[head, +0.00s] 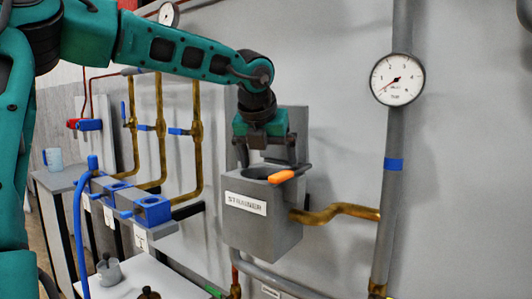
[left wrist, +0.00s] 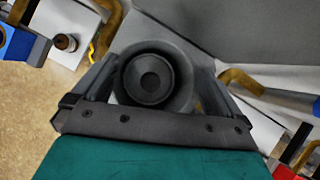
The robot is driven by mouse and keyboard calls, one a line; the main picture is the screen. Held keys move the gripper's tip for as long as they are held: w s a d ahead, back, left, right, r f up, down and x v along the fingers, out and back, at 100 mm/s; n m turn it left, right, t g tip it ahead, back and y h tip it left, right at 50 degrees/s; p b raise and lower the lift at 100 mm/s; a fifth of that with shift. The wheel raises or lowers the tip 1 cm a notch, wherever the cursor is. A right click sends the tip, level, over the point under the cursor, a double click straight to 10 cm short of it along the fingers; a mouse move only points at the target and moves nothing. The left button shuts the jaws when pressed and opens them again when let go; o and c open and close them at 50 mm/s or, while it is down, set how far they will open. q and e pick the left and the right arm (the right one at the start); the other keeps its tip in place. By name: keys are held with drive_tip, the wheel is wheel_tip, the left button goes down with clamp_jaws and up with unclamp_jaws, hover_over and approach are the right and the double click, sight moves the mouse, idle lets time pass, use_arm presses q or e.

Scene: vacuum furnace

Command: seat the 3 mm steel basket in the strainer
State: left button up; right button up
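The grey box-shaped strainer (head: 262,215), labelled STRAINER, is fixed to the wall with its round mouth open at the top. An orange-ended handle (head: 288,175) sticks out at its top front. My left gripper (head: 270,160) points down over the mouth, its fingers apart on either side. In the left wrist view, a dark round form with concentric rings (left wrist: 148,78) lies between the open fingers (left wrist: 155,85); I cannot tell whether it is a basket or the bare bore. A grey cup-like piece with a knob (head: 108,270) stands on the white table. My right gripper is not in view.
A brown piece (head: 148,294) stands at the white table's (head: 130,280) front. Blue-topped blocks (head: 150,208) and brass pipes (head: 196,145) are left of the strainer. A brass pipe (head: 335,212) leaves its right side towards a grey vertical pipe with a gauge (head: 397,79).

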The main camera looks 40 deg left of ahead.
use_arm(q)
drive_tip(key=shift+g+h, duration=0.3)
drive_tip(key=shift+g, duration=0.5)
drive_tip(key=f, duration=0.3)
drive_tip(key=s+f, duration=0.1)
drive_tip(key=f, duration=0.2)
drive_tip(key=shift+s+d+f, duration=0.15)
drive_tip(key=shift+s+d, duration=0.05)
wheel_tip(320, 180, up, 6)
drive_tip(key=shift+d+f+p, duration=0.1)
drive_tip(key=shift+f+p, duration=0.15)
drive_tip(key=shift+p, duration=0.35)
wheel_tip(320, 180, up, 7)
drive_tip(key=s+d+t+p, duration=0.1)
drive_tip(key=s, duration=0.1)
drive_tip(key=shift+t, duration=0.3)
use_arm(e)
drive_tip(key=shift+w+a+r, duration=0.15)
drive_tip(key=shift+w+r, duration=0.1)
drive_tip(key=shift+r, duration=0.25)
use_arm(q)
drive_tip(key=shift+s+r, duration=0.1)
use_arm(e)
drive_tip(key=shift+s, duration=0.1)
